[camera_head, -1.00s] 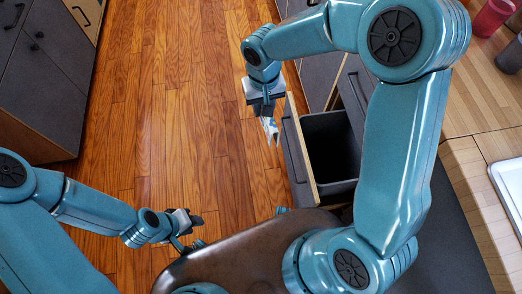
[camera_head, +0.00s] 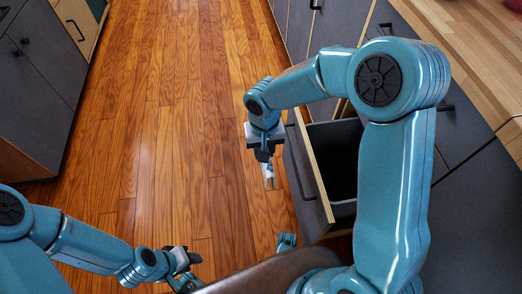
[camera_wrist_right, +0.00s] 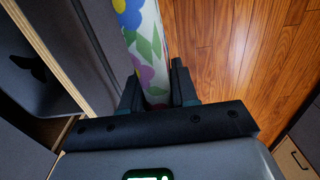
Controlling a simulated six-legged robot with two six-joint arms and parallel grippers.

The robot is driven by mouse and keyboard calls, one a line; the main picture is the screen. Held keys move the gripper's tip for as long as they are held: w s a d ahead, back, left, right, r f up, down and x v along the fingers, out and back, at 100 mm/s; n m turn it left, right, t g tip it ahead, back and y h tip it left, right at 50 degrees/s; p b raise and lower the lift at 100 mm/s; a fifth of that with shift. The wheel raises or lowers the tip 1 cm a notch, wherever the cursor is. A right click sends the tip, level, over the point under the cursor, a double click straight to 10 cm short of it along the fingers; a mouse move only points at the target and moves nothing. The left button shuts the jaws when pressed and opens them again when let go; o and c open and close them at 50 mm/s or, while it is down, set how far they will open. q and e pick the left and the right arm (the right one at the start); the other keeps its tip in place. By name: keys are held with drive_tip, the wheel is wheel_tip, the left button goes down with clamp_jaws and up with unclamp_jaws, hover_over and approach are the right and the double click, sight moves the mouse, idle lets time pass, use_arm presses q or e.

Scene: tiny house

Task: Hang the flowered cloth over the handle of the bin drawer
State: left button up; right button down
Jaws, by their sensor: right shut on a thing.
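My right gripper (camera_head: 265,155) is shut on the flowered cloth (camera_head: 269,178), which hangs below its fingers in the head view. In the right wrist view the cloth (camera_wrist_right: 147,45) is a narrow white strip with blue, pink and green print between the fingers (camera_wrist_right: 157,88). The bin drawer (camera_head: 318,178) stands open to the right of this gripper. Its dark bar handle (camera_head: 298,165) is on the grey front, beside the cloth; the cloth looks apart from it. My left gripper (camera_head: 186,268) is low at the left, away from the drawer; its opening is unclear.
A dark bin (camera_head: 343,160) sits inside the drawer, and also shows at the left of the right wrist view (camera_wrist_right: 22,85). Grey cabinets (camera_head: 40,75) stand at the left. A wooden counter (camera_head: 455,35) is at the upper right. The wooden floor (camera_head: 160,130) between is clear.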

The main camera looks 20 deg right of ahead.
drive_tip(key=p, duration=0.2)
hover_over(293, 159)
drive_tip(key=shift+f, duration=0.3)
idle(0.5)
drive_tip(key=shift+f+b, duration=0.2)
drive_tip(key=shift+b, duration=0.4)
idle(0.6)
drive_tip(key=shift+f, duration=0.15)
drive_tip(key=shift+f+b, duration=0.2)
drive_tip(key=shift+b, duration=0.15)
drive_tip(key=shift+f+b, duration=0.9)
idle(0.4)
drive_tip(key=shift+f+b, duration=1.7)
drive_tip(key=shift+f, duration=0.05)
drive_tip(key=shift+f+b, duration=0.95)
drive_tip(key=shift+f, duration=0.05)
